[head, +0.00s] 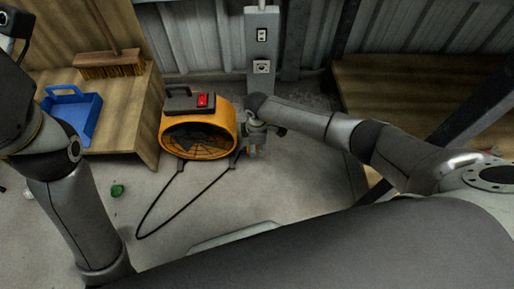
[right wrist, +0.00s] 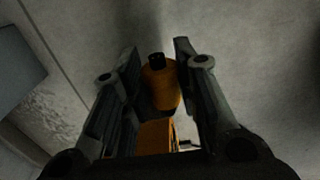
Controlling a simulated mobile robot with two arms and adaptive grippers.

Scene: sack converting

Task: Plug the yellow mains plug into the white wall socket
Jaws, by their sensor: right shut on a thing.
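The white wall socket (head: 262,67) sits on a grey upright panel at the back, below a switch. My right gripper (head: 254,147) is beside the right side of the orange fan, lower than the socket and apart from it. In the right wrist view, its fingers (right wrist: 156,62) are around the yellow mains plug (right wrist: 161,88), a rounded yellow-orange body with a black end. The gripper is shut on the plug. In the head view the plug is mostly hidden by the gripper. My left arm shows at the left, but its gripper fingers do not show.
The orange fan (head: 198,131) stands on the floor with a black cable (head: 150,209) looping in front. A blue tray (head: 75,112) and a broom (head: 108,66) are on a wooden bench (head: 143,120) at left. A green object (head: 117,190) lies on the floor. Another wooden surface (head: 385,85) is at right.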

